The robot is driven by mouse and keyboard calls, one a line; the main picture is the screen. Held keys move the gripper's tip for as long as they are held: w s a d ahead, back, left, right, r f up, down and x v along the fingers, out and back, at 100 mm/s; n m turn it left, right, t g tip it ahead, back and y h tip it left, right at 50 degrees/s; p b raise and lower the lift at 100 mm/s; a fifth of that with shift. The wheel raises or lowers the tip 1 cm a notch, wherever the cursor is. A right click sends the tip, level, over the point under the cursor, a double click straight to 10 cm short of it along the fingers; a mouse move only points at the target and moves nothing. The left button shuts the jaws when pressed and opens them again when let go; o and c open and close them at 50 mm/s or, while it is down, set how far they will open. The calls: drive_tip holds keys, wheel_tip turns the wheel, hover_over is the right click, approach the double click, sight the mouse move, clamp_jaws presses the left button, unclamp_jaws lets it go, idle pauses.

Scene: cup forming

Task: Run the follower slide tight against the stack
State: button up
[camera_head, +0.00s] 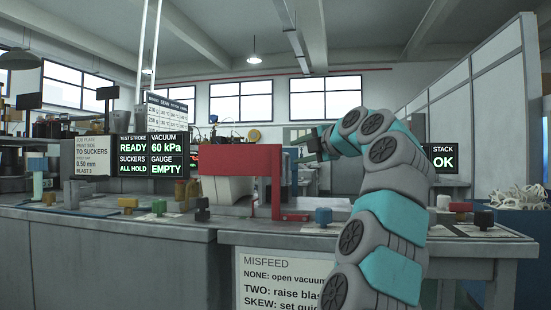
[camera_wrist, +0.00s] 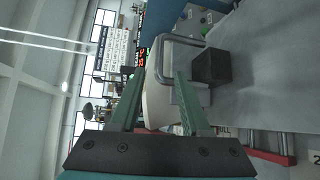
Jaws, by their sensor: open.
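My gripper (camera_wrist: 160,76) is open in the wrist view, with two green fingers apart and nothing held between them. In the head view my gripper (camera_head: 314,146) is small and dark, to the right of the red guard. The pale stack (camera_wrist: 156,104) shows behind and between the fingers; in the head view the stack (camera_head: 226,188) lies under the red guard. A dark block (camera_wrist: 210,66) with a grey metal loop (camera_wrist: 170,40) beside it stands close to the right finger, apart from it as far as I can tell. I cannot tell for sure whether this is the follower slide.
The red guard (camera_head: 240,160) and its upright stand on the near bench. Coloured knobs, including a blue one (camera_head: 323,216), line the bench front. A status screen (camera_head: 152,154) reads gauge EMPTY; another screen (camera_head: 443,158) reads stack OK. A red bar (camera_wrist: 258,157) runs along the wrist view's lower right.

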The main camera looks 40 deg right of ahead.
sight(287, 154)
drive_tip(key=w, duration=0.2)
drive_tip(key=w+p, duration=0.1)
drive_tip(key=w, duration=0.1)
drive_tip(key=w+p, duration=0.1)
drive_tip(key=w, duration=0.1)
drive_tip(key=shift+d+f, duration=0.3)
drive_tip(key=shift+w+f+p, duration=0.2)
drive_tip(key=shift+w+p, duration=0.1)
drive_tip(key=shift+w, duration=0.35)
drive_tip(key=shift+c, duration=0.3)
clamp_jaws()
